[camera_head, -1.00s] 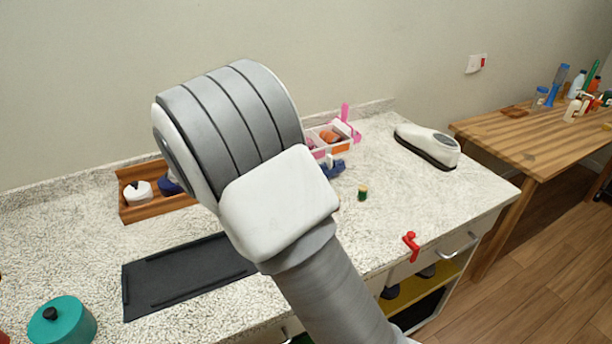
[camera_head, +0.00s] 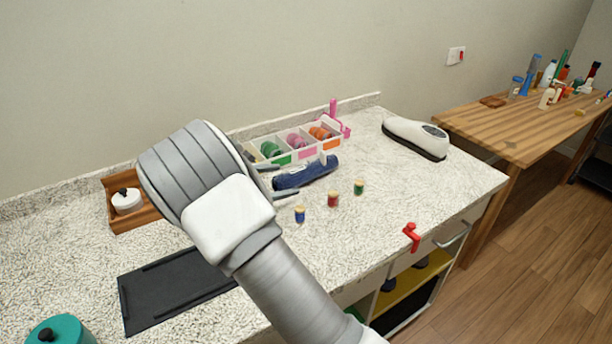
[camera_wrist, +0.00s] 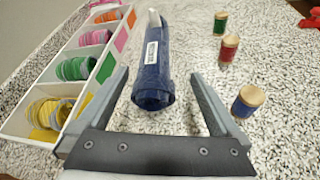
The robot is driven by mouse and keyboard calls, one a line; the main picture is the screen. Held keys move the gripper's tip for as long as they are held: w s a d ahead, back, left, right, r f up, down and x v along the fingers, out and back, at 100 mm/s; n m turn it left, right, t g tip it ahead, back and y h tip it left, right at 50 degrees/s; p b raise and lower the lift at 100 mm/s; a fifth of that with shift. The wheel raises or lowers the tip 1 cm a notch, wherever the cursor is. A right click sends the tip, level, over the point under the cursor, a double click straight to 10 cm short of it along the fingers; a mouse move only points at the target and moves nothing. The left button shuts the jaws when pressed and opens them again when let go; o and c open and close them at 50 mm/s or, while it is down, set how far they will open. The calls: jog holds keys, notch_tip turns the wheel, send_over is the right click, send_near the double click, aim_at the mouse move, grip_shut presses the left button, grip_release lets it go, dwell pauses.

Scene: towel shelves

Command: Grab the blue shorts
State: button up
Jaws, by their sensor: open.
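The blue shorts (camera_head: 308,172) look like a rolled dark-blue bundle lying on the speckled counter, with a pale label on top. In the wrist view the roll (camera_wrist: 153,72) points away from me, its near end between my fingers. My gripper (camera_head: 279,181) is open, one finger on each side of the near end of the roll. In the wrist view the open gripper (camera_wrist: 158,76) holds nothing, and I cannot tell whether either finger touches the cloth.
A white divided tray (camera_wrist: 28,112) with coloured rings is close to the left finger. Blue (camera_wrist: 247,100), red (camera_wrist: 229,48) and green (camera_wrist: 220,23) spools stand right of the roll. A black mat (camera_head: 175,290) and a white device (camera_head: 415,138) are farther off.

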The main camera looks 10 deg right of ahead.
aim_at(300, 174)
jog(key=x, duration=0.7)
jog(key=shift+w+d+r, duration=0.1)
jog(key=shift+w+d, duration=0.1)
jog(key=shift+w, duration=0.25)
jog(key=shift+r, duration=0.1)
grip_shut()
